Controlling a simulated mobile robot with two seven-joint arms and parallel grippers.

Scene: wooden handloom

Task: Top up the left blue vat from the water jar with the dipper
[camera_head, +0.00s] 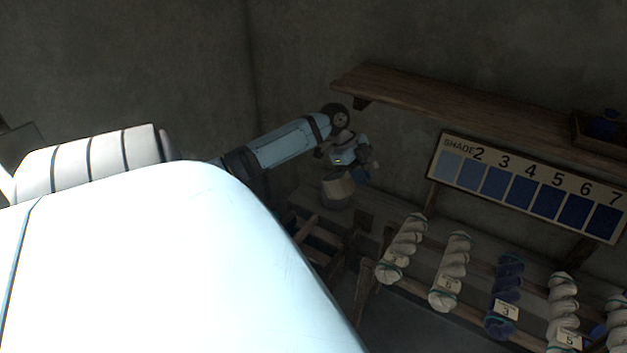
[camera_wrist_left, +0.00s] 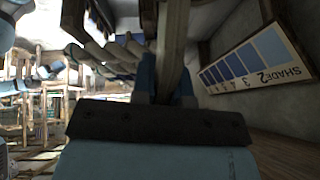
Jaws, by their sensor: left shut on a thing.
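My left gripper (camera_head: 362,165) is at the end of my long arm by the back corner, small and dim in the head view. In the left wrist view my left gripper (camera_wrist_left: 172,88) is shut on a wooden shaft, which looks like the dipper's handle (camera_wrist_left: 173,38). The dipper's bowl cannot be made out. A pale, rounded vessel (camera_head: 337,190), perhaps the water jar, stands just below the gripper; whether they touch I cannot tell. No blue vat can be made out. My right gripper is not in view.
A wooden shelf (camera_head: 470,108) juts from the wall, right of my wrist. The shade board (camera_head: 530,187) hangs under it. Several yarn skeins (camera_head: 452,272) hang on a rack at lower right. My own pale body part covers the lower left of the head view.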

